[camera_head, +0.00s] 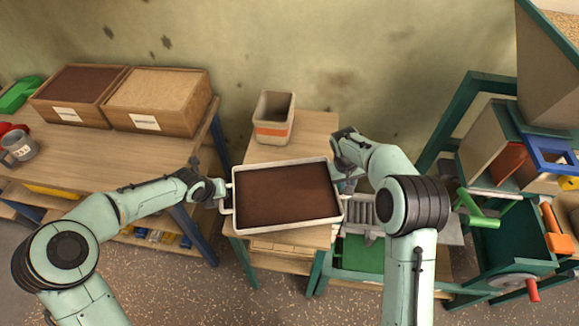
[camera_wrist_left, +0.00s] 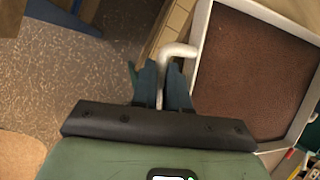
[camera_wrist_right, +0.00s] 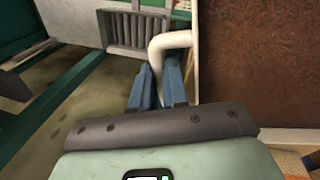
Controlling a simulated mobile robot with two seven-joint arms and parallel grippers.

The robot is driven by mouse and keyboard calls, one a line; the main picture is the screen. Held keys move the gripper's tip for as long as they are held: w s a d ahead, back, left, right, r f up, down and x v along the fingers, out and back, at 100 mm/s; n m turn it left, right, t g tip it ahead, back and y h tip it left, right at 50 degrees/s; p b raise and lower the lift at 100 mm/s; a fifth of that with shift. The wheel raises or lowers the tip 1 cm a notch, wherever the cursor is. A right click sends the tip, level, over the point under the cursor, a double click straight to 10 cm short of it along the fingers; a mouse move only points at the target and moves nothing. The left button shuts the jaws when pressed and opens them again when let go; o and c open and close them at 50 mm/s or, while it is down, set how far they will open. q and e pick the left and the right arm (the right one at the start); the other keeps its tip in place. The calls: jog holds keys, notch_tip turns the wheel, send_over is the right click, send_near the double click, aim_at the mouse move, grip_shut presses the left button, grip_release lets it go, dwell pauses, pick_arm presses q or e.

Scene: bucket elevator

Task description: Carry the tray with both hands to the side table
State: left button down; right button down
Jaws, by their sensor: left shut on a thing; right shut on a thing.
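The tray (camera_head: 290,224) has a white rim and a flat dark brown filling. It is level over the front part of a small wooden side table (camera_head: 318,128); I cannot tell whether it touches the top. My left gripper (camera_head: 222,190) is shut on the tray's left handle, and the left wrist view shows the white handle (camera_wrist_left: 178,50) between the fingers. My right gripper (camera_head: 346,184) is shut on the right handle, partly hidden by my arm in the head view. The right wrist view shows that handle (camera_wrist_right: 170,41) between the fingers.
A beige bin with an orange band (camera_head: 273,118) stands at the back of the small table. A green-framed machine (camera_head: 495,225) with a crank is at right.

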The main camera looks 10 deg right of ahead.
pick_arm(q)
jog(key=shift+s+f, duration=0.3)
jog(key=shift+f, duration=0.35)
pick_arm(e)
jog(key=shift+s+f, duration=0.25)
jog(key=shift+f, duration=0.4)
pick_arm(q)
jog(key=c, duration=1.6)
grip_release()
jog(key=shift+s+f+b, duration=0.1)
jog(key=shift+f+b, duration=0.2)
jog(key=shift+b, duration=0.1)
pick_arm(e)
jog(key=c, duration=1.6)
grip_release()
jog(key=shift+s+f, duration=0.1)
jog(key=shift+f, duration=0.2)
pick_arm(q)
jog(key=o, duration=0.5)
jog(key=shift+r, duration=0.25)
pick_arm(e)
jog(key=o, duration=0.5)
jog(key=shift+r, duration=0.25)
